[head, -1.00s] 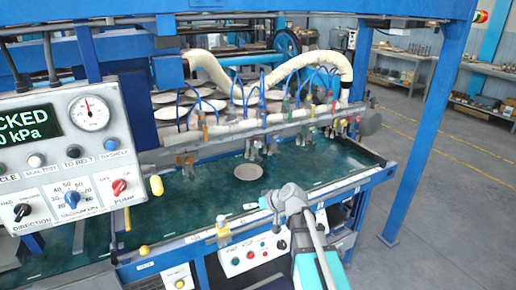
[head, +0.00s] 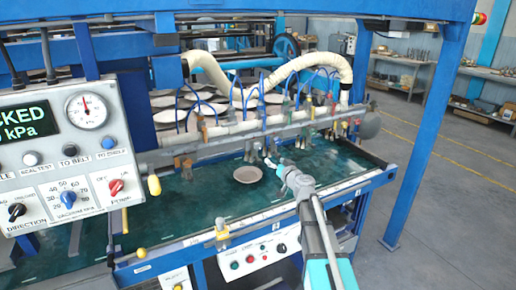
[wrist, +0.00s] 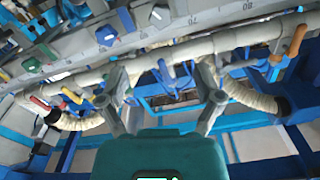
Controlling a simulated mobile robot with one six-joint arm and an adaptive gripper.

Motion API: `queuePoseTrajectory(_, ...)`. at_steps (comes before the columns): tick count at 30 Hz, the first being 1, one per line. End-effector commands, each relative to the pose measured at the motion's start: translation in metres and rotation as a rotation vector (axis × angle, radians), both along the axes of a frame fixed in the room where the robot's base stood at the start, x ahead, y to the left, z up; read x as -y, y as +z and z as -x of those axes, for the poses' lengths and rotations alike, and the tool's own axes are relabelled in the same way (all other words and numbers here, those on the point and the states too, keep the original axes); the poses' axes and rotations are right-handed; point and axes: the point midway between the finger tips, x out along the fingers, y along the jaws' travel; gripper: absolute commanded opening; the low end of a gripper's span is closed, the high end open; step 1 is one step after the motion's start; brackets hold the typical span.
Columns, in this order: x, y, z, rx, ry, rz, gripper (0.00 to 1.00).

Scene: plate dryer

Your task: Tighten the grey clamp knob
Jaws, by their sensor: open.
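A grey knob (wrist: 160,15), probably the clamp knob, sits on the scaled grey rail (wrist: 195,22) at the top of the wrist view. A blue knob (wrist: 106,36) and a green knob (wrist: 32,65) sit on the same rail to its left. My gripper (wrist: 162,72) is open, with its two fingers apart and nothing held between them. The grey knob lies beyond the fingertips. In the head view my gripper (head: 274,163) is over the green belt, just in front of the hanging row of clamps and fittings. The grey knob cannot be singled out there.
A pale pipe (wrist: 240,38) with a blue valve lever (wrist: 166,74) and an orange lever (wrist: 296,40) crosses close to my fingers. A plate (head: 247,174) lies on the green belt (head: 200,200). The control panel (head: 60,160) stands at the left.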

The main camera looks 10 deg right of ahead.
Motion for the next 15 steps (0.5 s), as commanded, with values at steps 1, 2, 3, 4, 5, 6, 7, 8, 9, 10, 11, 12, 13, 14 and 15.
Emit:
queuePoseTrajectory(1, 0.0, 0.0, 0.0, 0.0, 0.001, 0.0, 0.84)
queuePoseTrajectory(2, 0.0, 0.0, 0.0, -0.001, 0.001, 0.0, 0.84)
queuePoseTrajectory(3, -0.001, 0.0, 0.0, -0.001, 0.001, 0.0, 0.84)
queuePoseTrajectory(4, -0.001, 0.0, 0.0, -0.001, 0.001, 0.0, 0.84)
queuePoseTrajectory(5, -0.001, 0.0, 0.0, 0.0, 0.002, 0.0, 0.84)
queuePoseTrajectory(6, -0.001, 0.0, -0.001, 0.0, 0.002, 0.0, 0.84)
queuePoseTrajectory(7, -0.001, 0.0, -0.001, 0.0, 0.002, 0.0, 0.84)
queuePoseTrajectory(8, -0.002, 0.0, -0.002, 0.0, 0.002, 0.0, 0.84)
queuePoseTrajectory(9, -0.002, 0.0, -0.004, 0.0, 0.002, 0.0, 0.84)
queuePoseTrajectory(10, -0.003, 0.0, -0.005, 0.0, 0.002, 0.0, 0.84)
queuePoseTrajectory(11, -0.003, 0.0, -0.007, -0.001, 0.003, 0.0, 0.84)
queuePoseTrajectory(12, -0.004, 0.0, -0.01, -0.001, 0.003, 0.0, 0.84)
queuePoseTrajectory(13, -0.005, 0.0, -0.012, -0.001, 0.003, 0.0, 0.84)
queuePoseTrajectory(14, -0.007, 0.0, -0.015, -0.001, 0.004, 0.0, 0.84)
queuePoseTrajectory(15, -0.008, 0.0, -0.019, -0.001, 0.004, 0.0, 0.84)
